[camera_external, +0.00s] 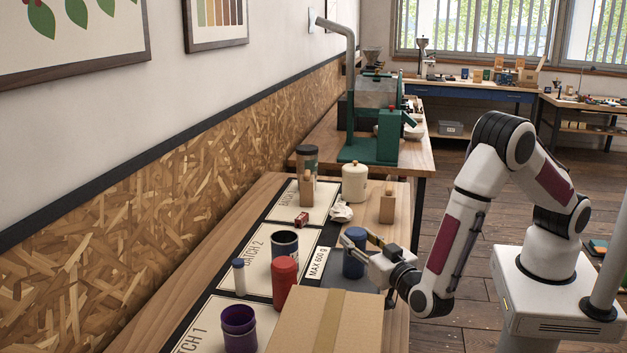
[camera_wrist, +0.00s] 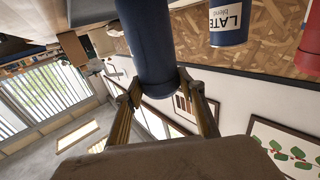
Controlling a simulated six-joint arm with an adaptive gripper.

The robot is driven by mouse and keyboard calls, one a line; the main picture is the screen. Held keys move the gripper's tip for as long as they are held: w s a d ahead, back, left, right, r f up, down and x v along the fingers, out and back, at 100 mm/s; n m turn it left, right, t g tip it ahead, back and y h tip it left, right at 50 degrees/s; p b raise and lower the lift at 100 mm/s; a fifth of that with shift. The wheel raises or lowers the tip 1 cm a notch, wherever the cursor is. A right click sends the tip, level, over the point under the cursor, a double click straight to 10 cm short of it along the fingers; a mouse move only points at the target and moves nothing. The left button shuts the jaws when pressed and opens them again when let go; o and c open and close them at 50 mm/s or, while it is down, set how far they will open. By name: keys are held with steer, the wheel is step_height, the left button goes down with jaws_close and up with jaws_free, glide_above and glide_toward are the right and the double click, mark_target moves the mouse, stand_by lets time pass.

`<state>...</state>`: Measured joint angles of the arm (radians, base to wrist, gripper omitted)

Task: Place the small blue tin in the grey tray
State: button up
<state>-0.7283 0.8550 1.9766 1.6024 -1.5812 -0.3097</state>
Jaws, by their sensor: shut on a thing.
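A blue tin (camera_external: 353,264) is between the fingers of my gripper (camera_external: 360,243), which is shut on it. In the wrist view the dark blue tin (camera_wrist: 146,45) sits between both fingertips of my gripper (camera_wrist: 165,95). The tin is upright over a dark grey patch (camera_external: 325,275) that looks like the grey tray, largely hidden by the cardboard box, the tin and my gripper. I cannot tell whether the tin touches it.
A cardboard box (camera_external: 300,325) stands in front, close to my gripper. A red tin (camera_external: 285,280), a dark blue labelled tin (camera_external: 285,245) and a purple cup (camera_external: 239,330) stand left.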

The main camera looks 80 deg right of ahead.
steer(key=shift+f, duration=0.15)
steer(key=o, duration=1.3)
steer(key=v, duration=1.2)
